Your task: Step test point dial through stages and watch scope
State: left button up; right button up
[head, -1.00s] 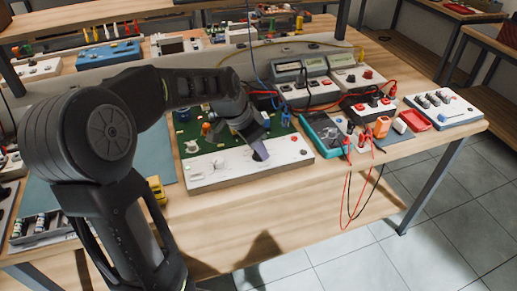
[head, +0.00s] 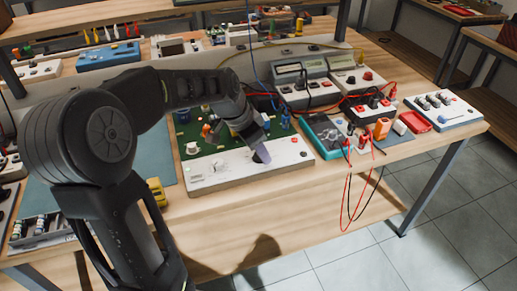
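A test board with a green circuit area and a white front panel (head: 205,184) lies on the bench in the head view. A white round dial (head: 219,165) stands on the left part of the panel, with a small white knob (head: 191,148) further back. My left gripper (head: 261,153) reaches over from the left and points down at the panel, to the right of the dial and apart from it. A grey-purple fingertip shows; the finger gap is hidden. A small boxed instrument with a screen (head: 172,48) at the back may be the scope; its display is unreadable. My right gripper is out of view.
A teal multimeter (head: 323,134) with red and black leads hanging over the front edge lies right of the board. Two display units (head: 300,85) stand behind it. A yellow item (head: 156,191) sits left of the panel. The bench front is clear.

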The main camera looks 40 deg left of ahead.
pick_arm(q)
jog(key=v, duration=0.7)
jog(key=shift+s+r, duration=0.2)
jog(key=shift+r, duration=0.1)
